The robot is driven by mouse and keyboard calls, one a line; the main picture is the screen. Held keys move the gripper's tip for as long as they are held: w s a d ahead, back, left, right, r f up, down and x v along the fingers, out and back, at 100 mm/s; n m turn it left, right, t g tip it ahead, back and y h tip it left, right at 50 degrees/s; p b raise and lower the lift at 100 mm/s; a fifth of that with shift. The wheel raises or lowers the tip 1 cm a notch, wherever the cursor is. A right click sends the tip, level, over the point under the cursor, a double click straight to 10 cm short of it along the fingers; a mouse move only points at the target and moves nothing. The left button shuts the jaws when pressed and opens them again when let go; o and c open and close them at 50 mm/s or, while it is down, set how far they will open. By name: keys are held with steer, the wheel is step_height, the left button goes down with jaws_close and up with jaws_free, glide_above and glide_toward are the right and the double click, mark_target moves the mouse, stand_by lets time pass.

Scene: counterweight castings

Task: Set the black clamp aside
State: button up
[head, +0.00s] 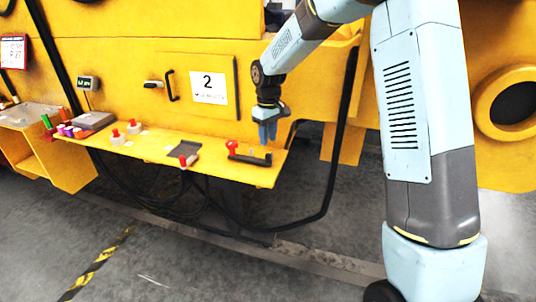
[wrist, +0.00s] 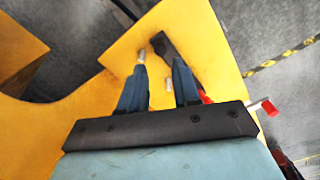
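The black clamp (head: 248,158) lies on the yellow shelf near its right end, a dark bar with a red knob (head: 232,145) at its left end. My gripper (head: 267,138) is above the clamp's right part, fingers pointing down. In the wrist view the two blue fingers (wrist: 159,66) are apart, with nothing clearly held between them. The clamp's dark end (wrist: 165,47) shows just beyond the right fingertip; the right finger hides much of the rest. Some red shows beside that finger. Whether a finger touches the clamp I cannot tell.
The yellow shelf (head: 215,166) also holds a dark block with a red knob (head: 184,151) and red-topped pieces (head: 134,127) to the left. A panel marked 2 (head: 208,88) stands behind. A black hose (head: 340,150) loops down right of the shelf. Bare shelf shows between pieces.

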step_height(320, 180, down, 7)
steer(key=shift+f, duration=0.2)
steer(key=shift+c, duration=0.3)
jaws_close()
stand_by(0.4)
